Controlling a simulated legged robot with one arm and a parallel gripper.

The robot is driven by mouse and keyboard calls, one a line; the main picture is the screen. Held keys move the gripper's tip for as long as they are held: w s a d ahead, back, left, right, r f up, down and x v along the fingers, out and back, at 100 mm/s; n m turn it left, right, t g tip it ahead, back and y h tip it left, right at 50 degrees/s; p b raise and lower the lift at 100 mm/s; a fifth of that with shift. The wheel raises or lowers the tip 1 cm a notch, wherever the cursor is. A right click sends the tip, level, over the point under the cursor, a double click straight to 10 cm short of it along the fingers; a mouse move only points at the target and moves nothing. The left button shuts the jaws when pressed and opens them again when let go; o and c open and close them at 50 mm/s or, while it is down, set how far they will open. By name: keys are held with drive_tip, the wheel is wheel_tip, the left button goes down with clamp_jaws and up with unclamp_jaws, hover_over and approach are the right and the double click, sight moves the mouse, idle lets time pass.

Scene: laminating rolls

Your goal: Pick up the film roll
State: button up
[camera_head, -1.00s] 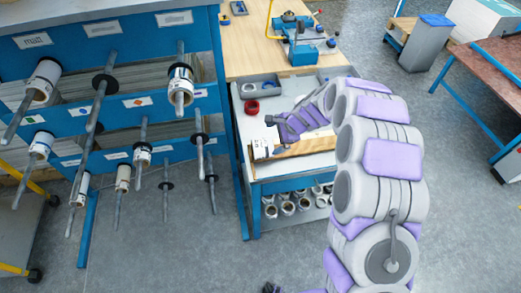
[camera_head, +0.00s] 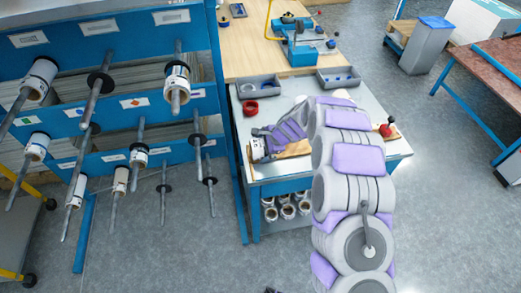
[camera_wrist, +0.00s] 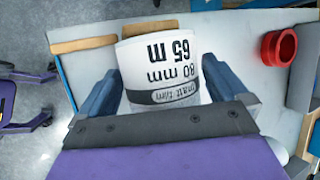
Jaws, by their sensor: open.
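The film roll (camera_wrist: 165,62) is white, with printed text reading "65 m" and "80 mm", upside down in the wrist view. It stands on the white-topped workbench, and in the head view the roll (camera_head: 257,148) is at the bench's left front, partly covered by my gripper. My gripper (camera_wrist: 160,85) is open, with one blue finger on each side of the roll. The fingers are close to its sides; I cannot tell whether they touch it. The lower part of the roll is hidden by the gripper's body.
A red ring (camera_head: 250,107) lies on the bench behind the roll; it also shows in the wrist view (camera_wrist: 279,47). Wooden strips (camera_wrist: 83,44) lie beside the roll. A blue rack (camera_head: 115,113) with rods and several rolls stands at left. Grey trays (camera_head: 338,78) sit at the back.

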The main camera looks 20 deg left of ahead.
drive_tip(key=shift+d+r, duration=0.1)
drive_tip(key=shift+r, duration=0.05)
drive_tip(key=shift+c, duration=0.6)
drive_tip(key=c, duration=0.8)
